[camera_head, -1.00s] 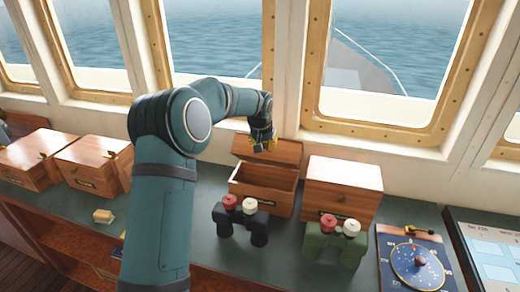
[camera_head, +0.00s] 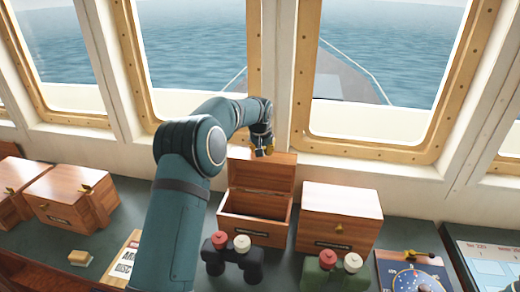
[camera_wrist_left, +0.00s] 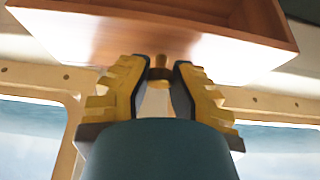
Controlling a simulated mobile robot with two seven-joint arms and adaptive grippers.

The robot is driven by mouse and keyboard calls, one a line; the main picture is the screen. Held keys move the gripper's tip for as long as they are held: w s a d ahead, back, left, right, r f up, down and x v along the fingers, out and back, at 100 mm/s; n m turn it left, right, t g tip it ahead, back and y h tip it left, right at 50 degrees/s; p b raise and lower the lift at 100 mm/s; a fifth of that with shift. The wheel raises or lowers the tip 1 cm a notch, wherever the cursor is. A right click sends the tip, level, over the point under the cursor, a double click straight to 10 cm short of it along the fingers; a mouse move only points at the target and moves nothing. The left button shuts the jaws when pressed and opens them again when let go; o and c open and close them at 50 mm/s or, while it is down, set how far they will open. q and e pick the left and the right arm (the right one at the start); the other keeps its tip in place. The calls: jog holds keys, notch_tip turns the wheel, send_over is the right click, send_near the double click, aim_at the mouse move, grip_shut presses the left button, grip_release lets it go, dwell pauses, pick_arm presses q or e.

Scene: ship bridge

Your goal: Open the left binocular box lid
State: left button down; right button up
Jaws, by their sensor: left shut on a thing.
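The left binocular box (camera_head: 253,230) is a wooden box on the console. Its lid (camera_head: 260,177) stands raised, close to upright, at the back, and the inside of the box shows. My left gripper (camera_head: 265,150) is at the lid's upper edge. In the left wrist view the yellow-padded gripper (camera_wrist_left: 160,80) is shut on the lid's small brass knob (camera_wrist_left: 160,61), with the wooden lid (camera_wrist_left: 155,38) just beyond the fingertips. My right gripper is not in view.
The right box (camera_head: 341,217) is closed beside the open one. Black binoculars (camera_head: 232,262) and green binoculars (camera_head: 330,274) stand in front. More wooden boxes (camera_head: 70,196) sit at the left. A window post and sill (camera_head: 283,130) are close behind the lid.

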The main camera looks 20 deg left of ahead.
pick_arm(q)
jog(key=shift+w+f, duration=0.45)
jog(key=shift+f, duration=0.05)
jog(key=shift+w+a+f+g+h, duration=0.15)
jog(key=shift+w+f+g, duration=0.05)
jog(key=shift+w+g, duration=0.2)
jog(key=shift+w+a+f+g+h, duration=0.1)
jog(key=shift+w+f+g+h, duration=0.1)
jog(key=shift+w+g, duration=0.15)
jog(key=shift+w+p, duration=0.1)
jog(key=shift+p, duration=0.2)
jog(key=c, duration=1.1)
grip_release()
jog(key=o, duration=0.3)
jog(key=shift+w+a, duration=0.1)
jog(key=shift+w, duration=0.15)
jog(key=shift+o, duration=0.2)
jog(key=shift+s+r, duration=0.15)
jog(key=shift+r, duration=0.2)
jog(key=v, duration=1.1)
jog(key=shift+r, duration=0.3)
